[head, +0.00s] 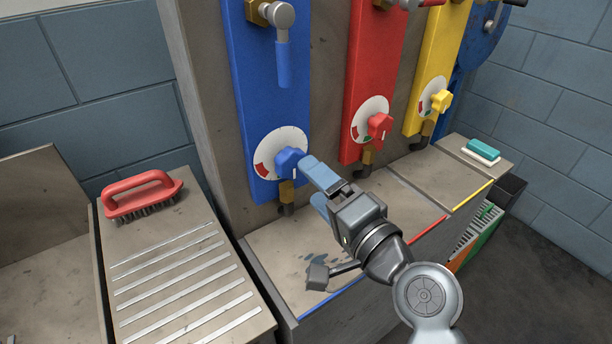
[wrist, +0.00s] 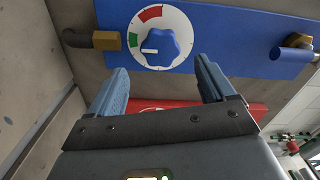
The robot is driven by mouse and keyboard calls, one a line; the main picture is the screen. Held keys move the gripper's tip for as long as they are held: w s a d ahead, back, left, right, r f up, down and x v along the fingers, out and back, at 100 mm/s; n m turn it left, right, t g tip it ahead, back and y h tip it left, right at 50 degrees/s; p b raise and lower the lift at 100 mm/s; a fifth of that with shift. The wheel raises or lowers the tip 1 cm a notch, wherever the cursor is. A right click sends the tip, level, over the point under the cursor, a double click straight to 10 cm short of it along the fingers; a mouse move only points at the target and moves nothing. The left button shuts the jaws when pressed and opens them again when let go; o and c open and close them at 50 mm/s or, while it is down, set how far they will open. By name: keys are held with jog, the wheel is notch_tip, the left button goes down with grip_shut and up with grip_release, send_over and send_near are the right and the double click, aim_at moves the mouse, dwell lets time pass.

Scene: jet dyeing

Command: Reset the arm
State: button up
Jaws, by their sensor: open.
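My gripper (head: 318,190) is open and empty, with its two blue fingers pointing at the blue panel (head: 258,90). The blue knob (head: 290,162) sits on a white dial with red and green marks, just ahead of the fingertips in the head view. In the wrist view the blue knob (wrist: 160,46) shows beyond and between the spread fingers of my gripper (wrist: 160,80), apart from them. The knob's white pointer line is toward the green mark there. A blue-handled lever (head: 283,50) hangs at the top of the blue panel.
A red panel (head: 372,70) and a yellow panel (head: 428,60) with knobs stand to the right. A red brush (head: 142,194) lies on the slatted counter at left. A teal-and-white sponge (head: 482,150) lies on the right ledge. Brass outlets stick out below the dials.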

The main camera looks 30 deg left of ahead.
jog(key=shift+s+d, duration=0.25)
jog(key=shift+d, duration=0.4)
jog(key=s+d+f+m+t+h, duration=0.1)
jog(key=s+d+f+t+h, duration=0.15)
jog(key=s+d+f, duration=0.4)
jog(key=s+d+f+m+t+h, duration=0.15)
jog(key=d+f+h, duration=0.25)
jog(key=d, duration=0.6)
jog(key=s+d+f+t+h, duration=0.25)
jog(key=d+f, duration=0.25)
jog(key=d, duration=0.4)
jog(key=s+d+r+n+h, duration=0.1)
jog(key=s+d+r+h, duration=0.1)
jog(key=s, duration=0.5)
jog(key=s+d+r+n+t+h, duration=0.1)
jog(key=s+d+r+h, duration=0.2)
jog(key=s+d, duration=0.4)
jog(key=s+d+r+n+h, duration=0.2)
jog(key=s+d+r, duration=0.2)
jog(key=s, duration=0.4)
jog(key=shift+s+d+r+h, duration=0.3)
jog(key=shift+s+d+r, duration=0.1)
jog(key=shift+d, duration=0.35)
